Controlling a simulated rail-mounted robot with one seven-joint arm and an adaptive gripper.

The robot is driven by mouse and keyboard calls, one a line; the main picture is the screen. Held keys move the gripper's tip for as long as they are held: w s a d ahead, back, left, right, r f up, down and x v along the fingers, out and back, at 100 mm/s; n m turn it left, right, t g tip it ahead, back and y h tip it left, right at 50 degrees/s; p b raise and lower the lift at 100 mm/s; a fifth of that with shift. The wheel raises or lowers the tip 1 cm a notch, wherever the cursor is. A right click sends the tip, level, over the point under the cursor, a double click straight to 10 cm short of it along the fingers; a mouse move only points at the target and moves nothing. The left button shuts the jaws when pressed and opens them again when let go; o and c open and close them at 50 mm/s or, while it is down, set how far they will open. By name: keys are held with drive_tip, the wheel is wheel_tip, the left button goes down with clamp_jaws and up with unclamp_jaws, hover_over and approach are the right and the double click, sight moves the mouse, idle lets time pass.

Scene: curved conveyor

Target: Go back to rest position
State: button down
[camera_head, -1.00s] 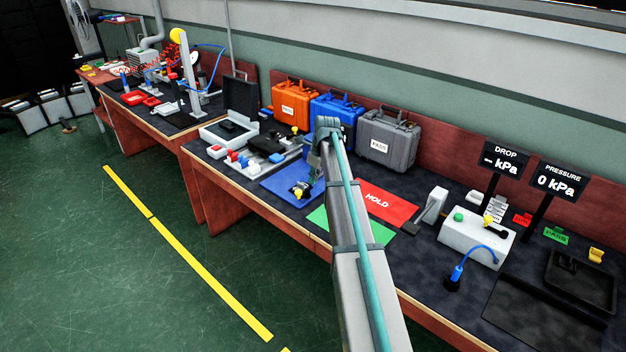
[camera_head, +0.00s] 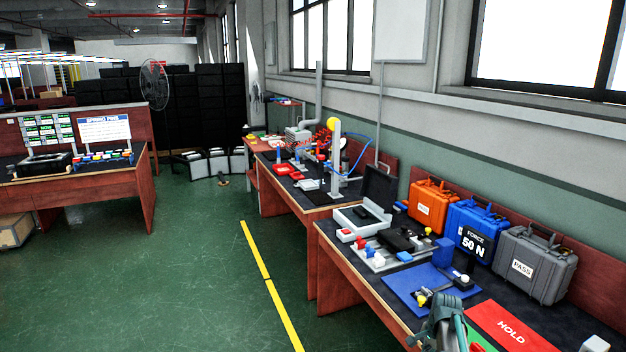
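My arm reaches in from the bottom right in the head view. Its end, my gripper (camera_head: 430,297), appears small and low over the blue mat (camera_head: 408,284), next to a small yellow piece (camera_head: 421,300). My own arm joint partly covers this spot. I cannot tell whether the fingers are open or shut, or whether the yellow piece is held or only lies beside them.
Orange (camera_head: 432,206), blue (camera_head: 474,228) and grey (camera_head: 533,265) cases stand along the back of the bench; the blue one reads "FORCE 50 N". A red HOLD mat (camera_head: 508,328) lies to the right. An open case (camera_head: 366,212) stands left. The floor (camera_head: 190,270) beside the yellow line is clear.

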drive_tip(key=s+a+f+n+g, duration=0.2)
drive_tip(key=s+a+f+n, duration=0.35)
drive_tip(key=s+f, duration=0.45)
drive_tip(key=s+a+f+n+g, duration=0.1)
drive_tip(key=s+a+f+n, duration=0.3)
drive_tip(key=s+a+f, duration=0.55)
drive_tip(key=s+a+f+n+g, duration=0.1)
drive_tip(key=s+f+n+g, duration=0.1)
drive_tip(key=s, duration=1.3)
drive_tip(key=s+a+f+n+g, duration=0.2)
drive_tip(key=s+f+g, duration=0.1)
drive_tip(key=s, duration=1.2)
drive_tip(key=shift+a+f+h, duration=0.3)
drive_tip(key=shift+f, duration=0.25)
